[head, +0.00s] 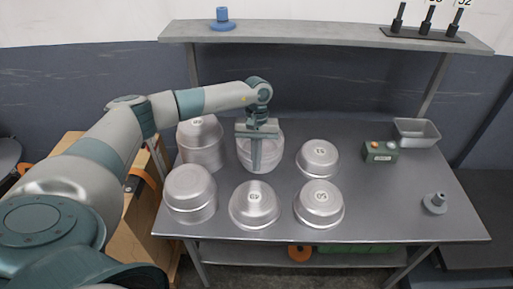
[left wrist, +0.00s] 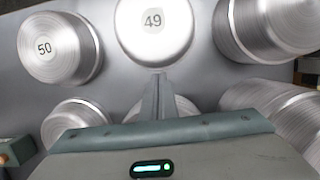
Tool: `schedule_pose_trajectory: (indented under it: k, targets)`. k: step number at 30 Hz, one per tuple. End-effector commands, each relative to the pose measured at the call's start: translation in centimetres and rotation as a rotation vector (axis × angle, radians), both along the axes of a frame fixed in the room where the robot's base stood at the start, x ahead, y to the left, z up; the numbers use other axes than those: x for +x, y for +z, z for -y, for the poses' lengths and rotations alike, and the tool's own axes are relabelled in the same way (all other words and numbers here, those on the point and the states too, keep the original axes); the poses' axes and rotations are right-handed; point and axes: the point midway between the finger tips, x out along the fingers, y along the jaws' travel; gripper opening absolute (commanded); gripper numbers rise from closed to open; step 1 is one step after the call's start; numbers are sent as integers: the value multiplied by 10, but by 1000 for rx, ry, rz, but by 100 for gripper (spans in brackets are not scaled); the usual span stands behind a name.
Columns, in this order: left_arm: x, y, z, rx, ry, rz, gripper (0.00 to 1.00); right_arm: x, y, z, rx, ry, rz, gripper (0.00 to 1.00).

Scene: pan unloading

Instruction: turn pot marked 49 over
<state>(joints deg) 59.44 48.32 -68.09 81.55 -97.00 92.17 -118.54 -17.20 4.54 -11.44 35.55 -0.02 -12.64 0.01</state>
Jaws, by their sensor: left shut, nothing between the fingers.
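The pot marked 49 (head: 254,206) is a round silver pot in the middle of the front row, bottom up, with its label on the flat base. In the left wrist view the pot marked 49 (left wrist: 153,42) is at the top centre, its number readable. My left gripper (head: 256,166) is shut and empty, pointing down over the middle back-row pot (head: 274,143), behind the pot marked 49. Its closed fingers (left wrist: 158,80) show in the left wrist view, apart from the pot marked 49. My right gripper is out of view.
The pot marked 50 (head: 320,206) is on its right, a tall pot (head: 190,190) on its left. Another tall pot (head: 201,150) and a smaller pot (head: 318,160) stand behind. A green box (head: 380,152), a tin (head: 417,133) and a grey knobbed piece (head: 435,204) are at right.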

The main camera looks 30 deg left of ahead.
Motion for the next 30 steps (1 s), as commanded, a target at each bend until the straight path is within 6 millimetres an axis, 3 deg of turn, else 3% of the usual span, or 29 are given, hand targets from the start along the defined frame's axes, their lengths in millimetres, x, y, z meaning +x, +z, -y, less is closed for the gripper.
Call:
schedule_pose_trajectory:
  k: [9,23,30]
  targets:
    - [-6,-29,4,0,0,0,0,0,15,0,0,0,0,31]
    - [-8,-32,5,-1,-1,1,0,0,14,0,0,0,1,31]
    - [-28,-34,17,-1,-4,0,0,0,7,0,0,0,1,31]
